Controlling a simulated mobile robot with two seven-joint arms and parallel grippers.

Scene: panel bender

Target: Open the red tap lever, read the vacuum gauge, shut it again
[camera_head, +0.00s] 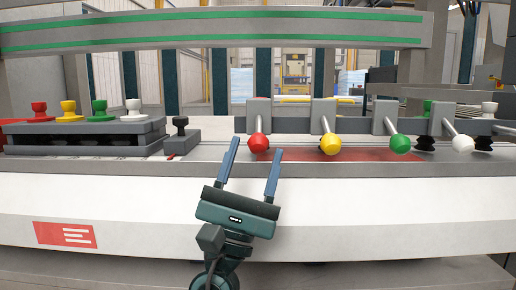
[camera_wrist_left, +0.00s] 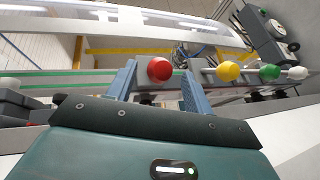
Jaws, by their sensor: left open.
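The red tap lever (camera_head: 258,141) has a red ball knob on a metal rod. It hangs from a grey block (camera_head: 258,112) at the left end of a row of levers. My left gripper (camera_head: 254,160) is open, its blue fingers pointing toward the red knob. In the left wrist view the red knob (camera_wrist_left: 159,69) shows between the two spread fingers (camera_wrist_left: 158,85). I cannot tell whether either finger touches it. My right gripper is not in view.
Yellow (camera_head: 330,144), green (camera_head: 400,144) and white (camera_head: 462,144) levers stand to the right. A grey rack (camera_head: 85,137) with coloured knobs is at left, beside a black knob on a grey block (camera_head: 181,143). A beam (camera_head: 210,29) crosses above.

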